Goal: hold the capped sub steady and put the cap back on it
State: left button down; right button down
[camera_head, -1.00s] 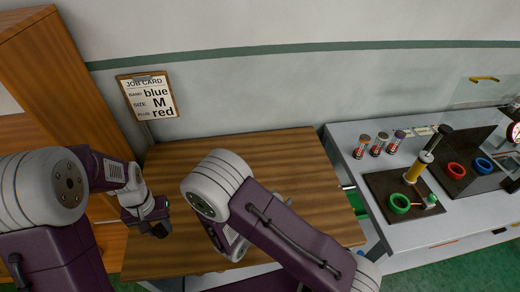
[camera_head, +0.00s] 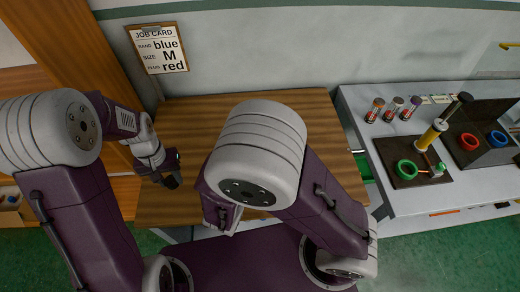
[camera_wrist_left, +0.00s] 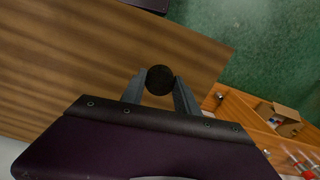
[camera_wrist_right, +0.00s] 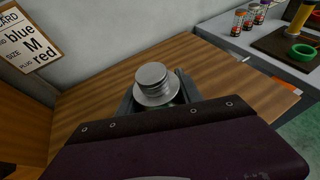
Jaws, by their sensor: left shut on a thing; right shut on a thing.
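My left gripper (camera_head: 168,172) is above the left part of the wooden table (camera_head: 300,112). In the left wrist view its fingers (camera_wrist_left: 159,88) are shut on a dark round piece, which looks like the cap (camera_wrist_left: 160,79), seen end-on. My right gripper (camera_wrist_right: 158,98) is shut on a silver, stepped round piece, which looks like the sub (camera_wrist_right: 153,82); its ringed end faces the camera. In the head view my right arm hides most of that gripper and the sub. The two held pieces are apart, neither touching the other.
A job card (camera_head: 160,48) reading blue, M, red hangs on the wall. At right a grey bench (camera_head: 400,205) holds several small jars (camera_head: 393,109), a green ring (camera_head: 406,170), a yellow cylinder (camera_head: 430,135) and red and blue rings. The visible tabletop is clear.

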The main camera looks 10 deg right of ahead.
pick_arm(q)
jog(key=shift+s, duration=0.3)
jog(key=shift+s+r, duration=0.7)
jog(key=shift+r, duration=0.15)
jog(key=r, duration=0.2)
jog(key=w+d+r, duration=0.1)
jog(key=shift+w+d+r, duration=0.1)
jog(key=shift+r, duration=0.15)
jog(key=d+r+m, duration=0.3)
jog(key=d+r, duration=0.2)
jog(key=d, duration=0.3)
jog(key=s+d+r+m, duration=0.1)
jog(key=d+r+m, duration=0.1)
jog(key=d+r, duration=0.4)
jog(key=s+d+r+m, duration=0.1)
jog(key=d+r+m, duration=0.2)
jog(key=d+r, duration=0.3)
jog(key=shift+s+d+r+m, duration=0.1)
jog(key=shift+s+d+m, duration=0.05)
jog(key=shift+d, duration=1.05)
jog(key=shift+s+d+r+m, duration=0.1)
jog(key=shift+d+m, duration=0.05)
jog(key=shift+d, duration=1)
jog(key=shift+w+f, duration=0.1)
jog(key=shift+f, duration=0.05)
